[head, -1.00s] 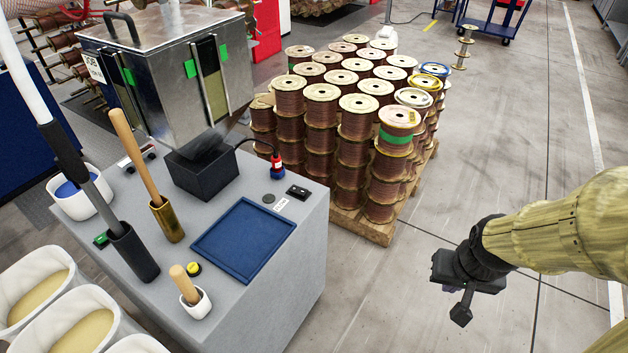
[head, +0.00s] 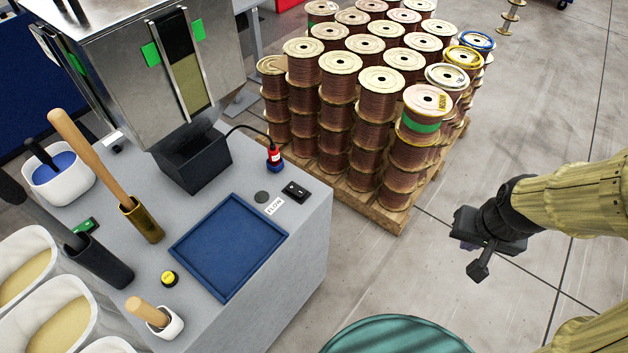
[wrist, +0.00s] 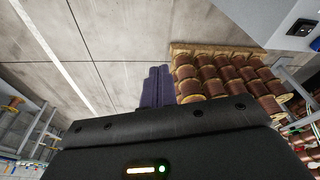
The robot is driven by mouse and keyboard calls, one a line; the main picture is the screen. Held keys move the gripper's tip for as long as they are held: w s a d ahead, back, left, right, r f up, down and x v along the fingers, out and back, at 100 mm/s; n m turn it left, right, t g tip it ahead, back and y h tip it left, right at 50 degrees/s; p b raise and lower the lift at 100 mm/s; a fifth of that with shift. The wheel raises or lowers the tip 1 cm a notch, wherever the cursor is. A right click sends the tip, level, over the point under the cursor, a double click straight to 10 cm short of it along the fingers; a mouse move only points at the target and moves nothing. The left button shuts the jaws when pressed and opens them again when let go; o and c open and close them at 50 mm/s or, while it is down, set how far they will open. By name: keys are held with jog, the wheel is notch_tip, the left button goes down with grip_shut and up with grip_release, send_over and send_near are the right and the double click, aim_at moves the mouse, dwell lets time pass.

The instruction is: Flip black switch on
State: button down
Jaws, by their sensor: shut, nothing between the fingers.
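The black switch (head: 295,191) is a small black rocker on the grey cabinet top, at its right edge, beside a white label marked FLOW (head: 275,206). It also shows in the wrist view at the upper right (wrist: 300,27). Which way the rocker is set is too small to tell. My gripper (head: 478,270) is over the floor, well to the right of the cabinet and apart from the switch. In the wrist view its dark purple fingers (wrist: 157,87) are together with nothing between them.
The grey cabinet (head: 270,270) carries a blue tray (head: 228,245), a red-and-blue plug (head: 274,158), a yellow button (head: 169,279) and a metal hopper (head: 190,85). A pallet (head: 372,212) of copper wire spools stands behind it. A teal round object (head: 395,337) is at the bottom. Floor between is clear.

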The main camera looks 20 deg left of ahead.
jog(key=shift+w, duration=0.1)
dwell(0.3)
jog(key=w+a+f+n+t+y+b, duration=0.1)
jog(key=w+a+f+n+y+b, duration=0.1)
jog(key=w+a+f+n, duration=0.35)
jog(key=w+a+f+n+y+b, duration=0.2)
jog(key=w+a+f+n+b, duration=0.15)
jog(key=a+f, duration=0.4)
jog(key=a+r+n+y+b, duration=0.1)
jog(key=a+n+y+b, duration=0.1)
jog(key=a+n+y, duration=0.3)
jog(key=a+y, duration=0.4)
jog(key=a, duration=0.7)
jog(key=shift+w+a+n, duration=0.25)
jog(key=shift+a+n, duration=0.15)
